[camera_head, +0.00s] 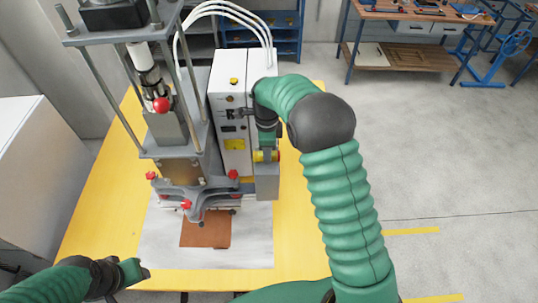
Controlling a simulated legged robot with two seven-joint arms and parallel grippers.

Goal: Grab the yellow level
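A small yellow piece, which looks like the yellow level (265,156), shows at the top of a grey box beside the white cabinet. My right arm reaches in from the right and bends down, with its gripper (267,146) directly above and against the yellow piece in the picture. The fingers are dark and small, so I cannot tell whether they are around it or only over it. My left gripper (141,270) is low at the left, over the table's near part, far from the yellow piece. Its finger opening is too small to tell.
The welding press (183,140) with red knobs stands left of the white cabinet (232,125). A brown plate (206,230) lies below it on a pale sheet on the yellow table (300,230). A workbench (420,12) stands at the back right. The right floor is mostly clear.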

